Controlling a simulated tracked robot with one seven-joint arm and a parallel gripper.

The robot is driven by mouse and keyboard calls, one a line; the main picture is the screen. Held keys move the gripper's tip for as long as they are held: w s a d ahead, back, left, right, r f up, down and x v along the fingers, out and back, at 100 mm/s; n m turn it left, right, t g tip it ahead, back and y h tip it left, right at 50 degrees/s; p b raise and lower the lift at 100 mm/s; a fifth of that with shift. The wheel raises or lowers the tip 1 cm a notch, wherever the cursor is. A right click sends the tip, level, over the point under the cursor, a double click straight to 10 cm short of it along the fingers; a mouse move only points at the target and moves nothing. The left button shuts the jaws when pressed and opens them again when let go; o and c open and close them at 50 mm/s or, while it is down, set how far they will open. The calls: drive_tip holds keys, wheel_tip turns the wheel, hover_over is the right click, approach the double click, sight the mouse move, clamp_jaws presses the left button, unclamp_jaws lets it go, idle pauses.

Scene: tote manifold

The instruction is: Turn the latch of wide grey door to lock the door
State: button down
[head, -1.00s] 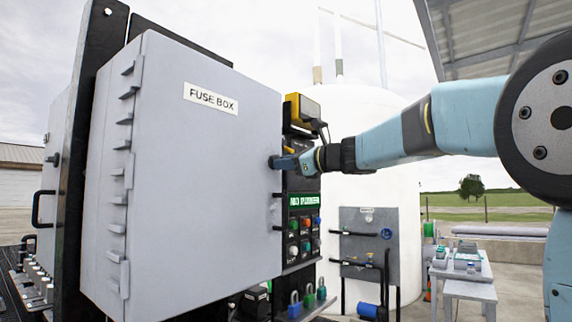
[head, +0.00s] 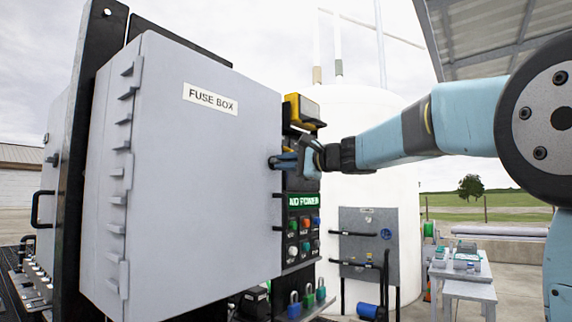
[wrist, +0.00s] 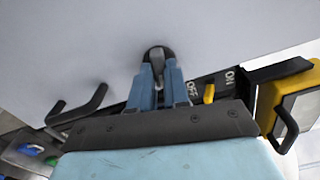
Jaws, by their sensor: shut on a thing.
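The wide grey door (head: 200,180), labelled FUSE BOX, fills the left and middle of the head view and looks closed. My gripper (head: 283,161) reaches in from the right at the door's right edge. In the wrist view the blue fingers (wrist: 159,83) are shut on the latch lever, one on each side.
A yellow device (head: 304,112) stands just above my gripper. A panel with buttons and a green sign (head: 304,200) is below it. Black handles (wrist: 84,105) jut out beside the latch in the wrist view. Padlocks (head: 308,298) hang lower down. A white tank stands behind.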

drive_tip(key=shift+a+f+n, duration=0.15)
drive_tip(key=shift+f+n, duration=0.05)
drive_tip(key=shift+n, duration=1)
drive_tip(key=c, duration=1.1)
unclamp_jaws()
drive_tip(key=shift+r, duration=0.1)
drive_tip(key=v, duration=1.4)
drive_tip(key=shift+a, duration=0.1)
